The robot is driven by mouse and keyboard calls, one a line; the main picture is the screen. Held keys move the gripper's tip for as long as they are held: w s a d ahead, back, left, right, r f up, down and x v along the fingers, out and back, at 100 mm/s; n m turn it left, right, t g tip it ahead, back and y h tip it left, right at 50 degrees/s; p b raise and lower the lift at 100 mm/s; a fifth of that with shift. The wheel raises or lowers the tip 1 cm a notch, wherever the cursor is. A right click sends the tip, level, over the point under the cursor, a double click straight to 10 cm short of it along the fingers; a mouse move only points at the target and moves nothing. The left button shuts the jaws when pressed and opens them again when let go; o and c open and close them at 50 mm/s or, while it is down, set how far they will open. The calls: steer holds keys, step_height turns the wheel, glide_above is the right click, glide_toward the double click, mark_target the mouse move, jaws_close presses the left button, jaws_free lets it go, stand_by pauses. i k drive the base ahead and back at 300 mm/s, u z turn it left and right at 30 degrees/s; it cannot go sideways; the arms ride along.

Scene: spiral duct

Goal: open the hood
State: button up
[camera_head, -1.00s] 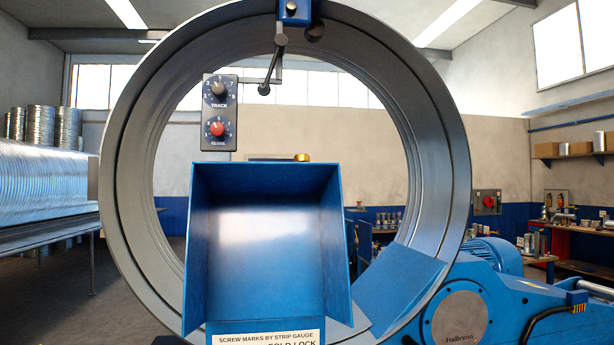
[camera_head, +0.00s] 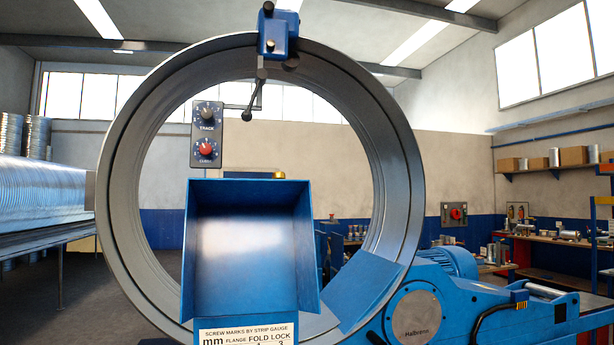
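A blue metal hood (camera_head: 250,250), box-shaped with side walls and a sloped shiny inner face, stands in front of the large grey forming ring (camera_head: 405,180). I cannot tell from this view whether this blue box is the hood that the task names, or how it is hinged. A small brass knob (camera_head: 279,175) shows just above its top edge. A white label plate (camera_head: 247,333) with text sits at its lower front, cut by the bottom edge. My gripper is not in view.
A control box (camera_head: 206,134) with two dials hangs inside the ring. A blue clamp (camera_head: 278,35) with a lever (camera_head: 253,98) sits on top. A blue machine body (camera_head: 430,300) stands right. Ribbed duct (camera_head: 45,205) lies on a rack left. Floor at left is open.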

mark_target(248, 247)
steer(key=z, duration=2)
steer(key=k, duration=1.45)
steer(key=u, duration=1.8)
steer(key=i, duration=0.6)
